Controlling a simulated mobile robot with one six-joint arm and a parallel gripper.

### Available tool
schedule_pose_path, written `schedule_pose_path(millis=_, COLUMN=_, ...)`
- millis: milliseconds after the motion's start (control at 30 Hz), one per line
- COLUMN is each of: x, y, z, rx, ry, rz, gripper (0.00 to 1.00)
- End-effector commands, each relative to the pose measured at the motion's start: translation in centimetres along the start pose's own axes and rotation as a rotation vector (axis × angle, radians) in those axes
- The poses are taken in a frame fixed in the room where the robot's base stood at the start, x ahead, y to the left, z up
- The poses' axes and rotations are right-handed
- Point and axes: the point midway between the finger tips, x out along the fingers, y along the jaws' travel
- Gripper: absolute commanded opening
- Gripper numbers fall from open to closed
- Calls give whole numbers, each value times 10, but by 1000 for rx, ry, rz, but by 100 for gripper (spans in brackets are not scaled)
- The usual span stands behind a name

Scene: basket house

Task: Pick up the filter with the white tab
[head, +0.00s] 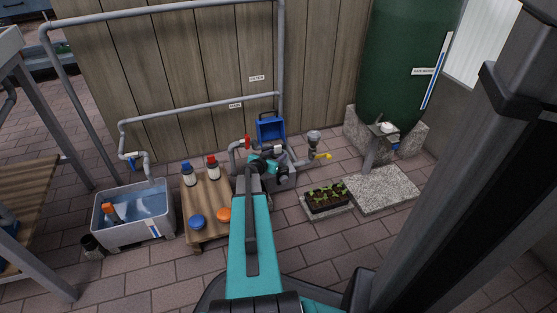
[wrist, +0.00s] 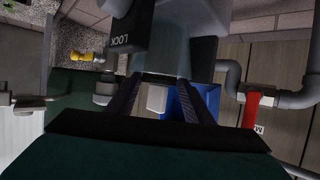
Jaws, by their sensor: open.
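In the wrist view my gripper (wrist: 159,82) is open, with a dark ribbed finger on each side. A small white block, which looks like the white tab (wrist: 157,98), shows between the fingers. Just beyond the fingertips is a pale grey, partly see-through body (wrist: 180,45); I cannot tell whether the tab is joined to it. A dark block marked LOCK (wrist: 122,38) is beside that body. In the head view my gripper (head: 270,166) is at the pipework in front of the blue bin (head: 271,128). My arm hides much there, and contact cannot be told.
A red valve handle (head: 247,142) and a yellow handle (head: 323,156) flank the pipework. At left are a wooden stand (head: 207,218) with bottles and caps and a water tub (head: 133,232). A seedling tray (head: 327,199) is at right. Open brick paving lies in front.

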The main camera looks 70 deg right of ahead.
Motion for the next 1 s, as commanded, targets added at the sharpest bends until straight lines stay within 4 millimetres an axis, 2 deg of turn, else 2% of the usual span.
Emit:
schedule_pose_path(millis=567, x=1, y=0, z=0, rx=1, ry=0, rz=0, gripper=46)
schedule_pose_path(millis=733, x=1, y=1, z=0, rx=1, ry=0, rz=1, gripper=18)
schedule_pose_path(millis=1000, x=0, y=1, z=-2, rx=1, ry=0, rz=1, gripper=18)
